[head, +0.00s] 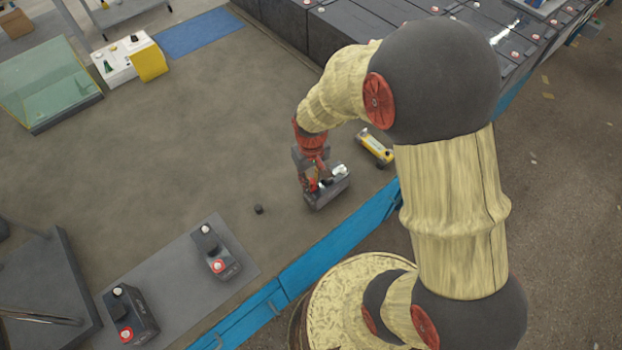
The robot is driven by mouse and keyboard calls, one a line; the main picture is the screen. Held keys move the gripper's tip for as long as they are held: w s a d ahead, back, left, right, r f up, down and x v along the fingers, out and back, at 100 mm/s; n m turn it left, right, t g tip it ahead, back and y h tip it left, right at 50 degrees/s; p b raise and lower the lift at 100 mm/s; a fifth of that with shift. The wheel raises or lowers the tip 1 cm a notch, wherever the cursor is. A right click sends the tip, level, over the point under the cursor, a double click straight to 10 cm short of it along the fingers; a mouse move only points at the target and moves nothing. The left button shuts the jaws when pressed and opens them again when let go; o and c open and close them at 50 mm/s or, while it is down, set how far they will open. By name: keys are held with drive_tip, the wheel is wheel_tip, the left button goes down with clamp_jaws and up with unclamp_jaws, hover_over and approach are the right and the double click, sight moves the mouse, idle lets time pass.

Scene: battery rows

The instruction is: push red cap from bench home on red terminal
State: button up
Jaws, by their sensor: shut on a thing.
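My gripper (316,182) is at a dark battery (325,196) near the bench's front edge. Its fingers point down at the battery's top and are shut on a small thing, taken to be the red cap. The cap is hidden by the red and dark fingers, and no loose red cap shows elsewhere on the bench. A white piece (340,170) shows on the battery's right end. The red terminal is hidden by the gripper, so I cannot tell whether the cap touches it.
A small black cap (258,210) lies on the bench left of the battery. Two batteries (215,250) (134,318) stand on a grey mat (182,275) at lower left. A yellow device (375,147) lies right of my gripper. A glass-sided box (48,85) stands at upper left. The middle bench is clear.

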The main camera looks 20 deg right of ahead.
drive_tip(key=shift+f, duration=0.1)
drive_tip(key=o, duration=0.7)
drive_tip(key=o, duration=0.4)
drive_tip(key=shift+o, duration=1.1)
drive_tip(key=shift+r+p, duration=2.85)
drive_tip(key=shift+r, duration=0.7)
